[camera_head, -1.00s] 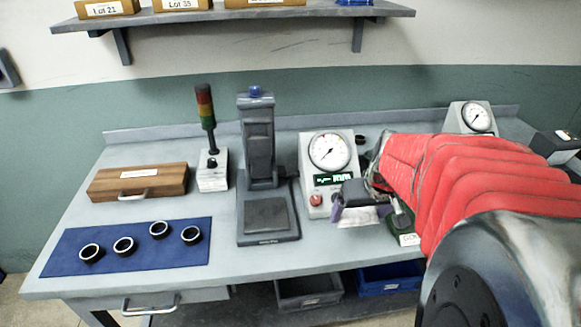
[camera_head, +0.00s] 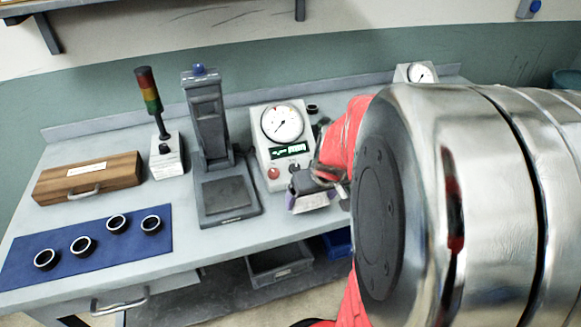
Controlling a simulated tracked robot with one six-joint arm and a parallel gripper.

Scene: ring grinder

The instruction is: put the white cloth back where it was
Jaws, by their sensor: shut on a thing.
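The white cloth (camera_head: 313,202) shows as a small pale piece under my gripper (camera_head: 306,188). My gripper is shut on it, over the front part of the bench, just right of and in front of the gauge box (camera_head: 283,137). The cloth hangs close to the bench top; I cannot tell whether it touches. Part of the gripper and the bench behind it are hidden by my red-sleeved arm.
A black press (camera_head: 220,155) stands left of the gauge box. A signal light (camera_head: 150,95), a wooden case (camera_head: 88,180) and a blue mat (camera_head: 90,262) with several rings are further left. Bins (camera_head: 280,268) sit below. My arm hides the bench's right side.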

